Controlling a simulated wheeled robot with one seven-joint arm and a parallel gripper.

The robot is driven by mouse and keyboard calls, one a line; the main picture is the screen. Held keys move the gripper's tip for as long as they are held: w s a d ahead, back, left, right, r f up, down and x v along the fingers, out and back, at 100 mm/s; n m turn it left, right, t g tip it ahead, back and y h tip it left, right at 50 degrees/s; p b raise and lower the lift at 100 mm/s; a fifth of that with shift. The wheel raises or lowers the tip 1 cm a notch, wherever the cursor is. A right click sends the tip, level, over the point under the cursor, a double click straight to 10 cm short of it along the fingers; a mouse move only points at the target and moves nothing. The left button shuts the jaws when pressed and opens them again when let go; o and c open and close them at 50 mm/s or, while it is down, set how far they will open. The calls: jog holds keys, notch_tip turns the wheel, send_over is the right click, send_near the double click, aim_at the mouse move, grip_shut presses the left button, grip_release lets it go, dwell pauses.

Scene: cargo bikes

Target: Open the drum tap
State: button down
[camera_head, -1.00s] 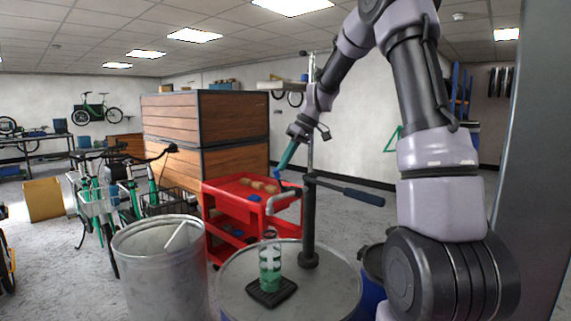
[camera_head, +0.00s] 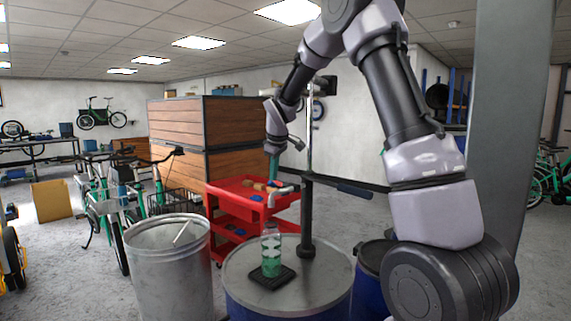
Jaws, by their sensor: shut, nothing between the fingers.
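The drum (camera_head: 330,292) is blue with a grey lid, and a dark upright pump post (camera_head: 307,225) stands on it. A grey spout, the drum tap (camera_head: 286,190), juts left from the post and bends down. A clear bottle with green on it (camera_head: 271,250) stands upright on a black mat (camera_head: 259,277) below the spout. My gripper (camera_head: 274,181) has teal fingers, shut and empty, pointing down at the spout's left end. I cannot tell whether the tips touch it. A dark lever handle (camera_head: 345,188) extends right from the post.
A metal bin (camera_head: 168,268) stands left of the drum. A red cart (camera_head: 228,205) with small parts is behind it, before wooden crates (camera_head: 236,125). A blue drum (camera_head: 374,262) stands close on the right, beside a grey pillar (camera_head: 505,120). Bikes stand at left.

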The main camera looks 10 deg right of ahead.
aim_at(270, 184)
jog(key=shift+s+a+f+t+h, duration=0.3)
jog(key=shift+a+f+h, duration=0.05)
jog(key=shift+f+h, duration=0.1)
jog(key=shift+s+a+f, duration=0.2)
jog(key=shift+a+f, duration=0.05)
jog(key=shift+f, duration=0.4)
jog(key=shift+s+a+f, duration=0.2)
jog(key=shift+f, duration=0.4)
jog(key=shift+s+a+f, duration=0.1)
jog(key=shift+a+f, duration=0.05)
jog(key=shift+f, duration=0.7)
jog(key=shift+s+f, duration=0.1)
jog(key=shift+f, duration=0.15)
jog(key=shift+r, duration=0.1)
jog(key=a+v, duration=0.2)
jog(key=v, duration=1.1)
jog(key=shift+s+a+f, duration=0.3)
jog(key=shift+a, duration=0.05)
